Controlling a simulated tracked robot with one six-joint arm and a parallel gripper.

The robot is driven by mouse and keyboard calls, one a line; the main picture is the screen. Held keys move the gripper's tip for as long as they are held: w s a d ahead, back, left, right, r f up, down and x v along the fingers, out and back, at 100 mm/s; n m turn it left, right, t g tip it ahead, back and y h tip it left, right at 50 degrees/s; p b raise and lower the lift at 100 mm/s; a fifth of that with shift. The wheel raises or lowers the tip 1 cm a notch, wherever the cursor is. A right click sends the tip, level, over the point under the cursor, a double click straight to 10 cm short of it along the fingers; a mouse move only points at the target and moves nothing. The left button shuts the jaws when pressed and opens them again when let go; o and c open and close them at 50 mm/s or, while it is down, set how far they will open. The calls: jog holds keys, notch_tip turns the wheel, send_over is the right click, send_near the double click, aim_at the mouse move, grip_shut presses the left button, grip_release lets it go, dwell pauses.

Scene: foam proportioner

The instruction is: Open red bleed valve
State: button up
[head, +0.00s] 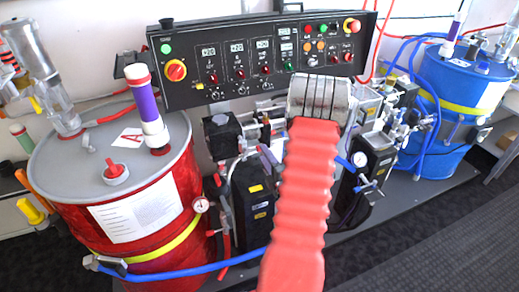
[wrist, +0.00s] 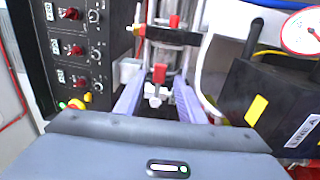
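In the wrist view my gripper (wrist: 158,84) is open, its two pale lavender fingers spread apart. A small red valve handle (wrist: 160,73) shows between the fingertips and seems to lie ahead of them; I cannot tell the exact distance. No contact is visible. Which red part is the bleed valve is not marked. In the head view a red ribbed sleeve with a metal end, probably my arm, covers the middle of the machine, and my gripper cannot be made out.
A black control panel (head: 262,62) stands above the machine and shows at the left of the wrist view (wrist: 72,40). A red drum (head: 150,215) is at left, a blue drum (head: 465,85) at right. A black block labelled LINE A (wrist: 275,100) and a gauge (wrist: 302,32) crowd the gripper's right.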

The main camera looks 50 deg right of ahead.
aim_at(254, 150)
jog(key=shift+x, duration=2.6)
grip_shut()
jog(key=shift+a+f, duration=0.1)
jog(key=shift+a, duration=0.05)
